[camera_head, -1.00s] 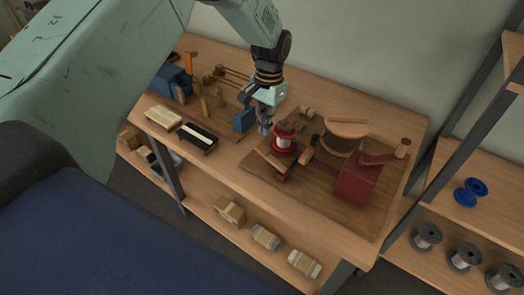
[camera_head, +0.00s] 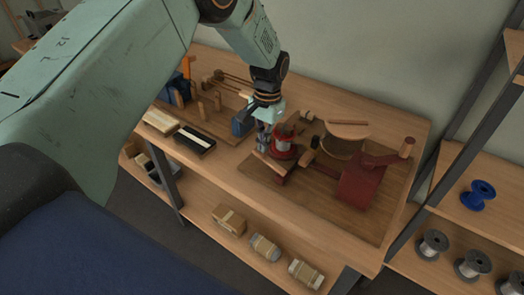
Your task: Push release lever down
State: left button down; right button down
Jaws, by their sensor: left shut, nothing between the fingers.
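A dark red tufting machine (camera_head: 363,185) stands on a wooden base board on the workbench. A red spool holder (camera_head: 284,149) with a pale spool top sits at its left. A light wooden bar (camera_head: 270,163), which may be the release lever, sticks out at the front left of the holder. My left gripper (camera_head: 264,143) is shut and empty, pointing down just above and behind this bar, beside the spool. I cannot tell whether its fingertips touch the bar. My right gripper is not in view.
A wooden drum (camera_head: 343,143) stands behind the machine. Packages (camera_head: 265,247) are on the lower shelf. A rack with wire spools (camera_head: 433,243) stands at right.

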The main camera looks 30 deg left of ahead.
pick_arm(q)
notch_tip(320, 180, down, 3)
jog(key=shift+a+r+b, duration=0.15)
jog(key=shift+r+b, duration=0.05)
jog(key=shift+b, duration=0.15)
jog(key=shift+w+r, duration=0.15)
jog(key=shift+w+d+r+b, duration=0.15)
jog(key=shift+w+d+b, duration=0.1)
jog(key=shift+w, duration=0.2)
jog(key=shift+w+d+r+b, duration=0.1)
jog(key=shift+w+r+b, duration=0.1)
jog(key=shift+w, duration=0.75)
jog(key=shift+r, duration=0.1)
jog(key=shift+r, duration=0.3)
notch_tip(320, 180, up, 11)
jog(key=w, duration=0.1)
jog(key=shift+r, duration=0.15)
